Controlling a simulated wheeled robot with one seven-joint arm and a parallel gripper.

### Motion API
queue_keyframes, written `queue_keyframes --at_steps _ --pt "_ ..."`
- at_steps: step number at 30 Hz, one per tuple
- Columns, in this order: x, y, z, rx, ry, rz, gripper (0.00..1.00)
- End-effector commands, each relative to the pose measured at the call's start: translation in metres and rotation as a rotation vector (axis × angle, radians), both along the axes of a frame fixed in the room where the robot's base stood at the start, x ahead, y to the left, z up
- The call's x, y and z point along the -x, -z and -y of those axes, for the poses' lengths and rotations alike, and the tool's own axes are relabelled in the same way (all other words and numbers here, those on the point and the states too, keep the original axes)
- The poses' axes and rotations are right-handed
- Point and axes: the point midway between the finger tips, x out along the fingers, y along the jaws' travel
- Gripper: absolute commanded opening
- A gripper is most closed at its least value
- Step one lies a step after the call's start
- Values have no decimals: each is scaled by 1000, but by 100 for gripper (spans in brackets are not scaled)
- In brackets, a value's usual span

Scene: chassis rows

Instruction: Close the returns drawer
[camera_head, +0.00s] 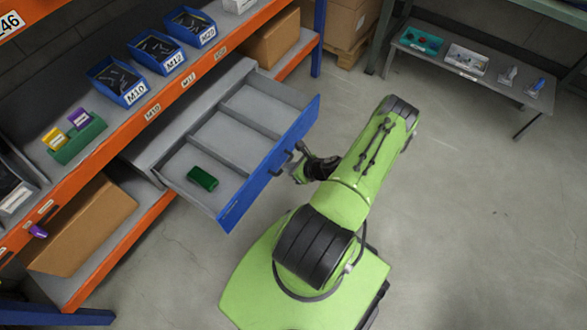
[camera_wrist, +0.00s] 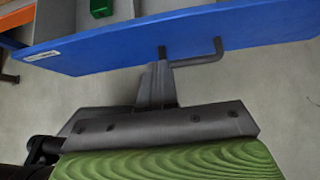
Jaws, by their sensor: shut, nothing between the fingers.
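The returns drawer (camera_head: 250,193) is pulled out from under the shelf, with its blue front facing my arm. Its front also spans the top of the wrist view (camera_wrist: 100,54). A dark bar handle (camera_wrist: 208,57) sticks out of the front. A green block (camera_head: 203,179) lies in the drawer's nearest compartment; the other compartments look empty. My gripper (camera_head: 293,162) is shut and empty at the outside of the front, by the handle. In the wrist view its fingertips (camera_wrist: 161,66) are just below the handle's left end; I cannot tell whether they touch.
The orange-edged shelf above holds blue bins (camera_head: 118,82) and a green holder (camera_head: 80,142) with yellow and purple items. Cardboard boxes (camera_head: 80,225) stand on the lower shelf. A grey bench (camera_head: 470,68) with small trays is at the back right. The floor to the right is clear.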

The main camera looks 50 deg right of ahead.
Motion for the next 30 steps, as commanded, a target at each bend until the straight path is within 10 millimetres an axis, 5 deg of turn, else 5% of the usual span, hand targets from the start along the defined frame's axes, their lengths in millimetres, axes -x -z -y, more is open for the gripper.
queue_keyframes --at_steps 5,12,30 --pt "-30 29 -4 1 -3 2 0" --pt "-63 24 -6 1 -3 0 0" --pt "-66 23 -6 -1 -2 0 0"
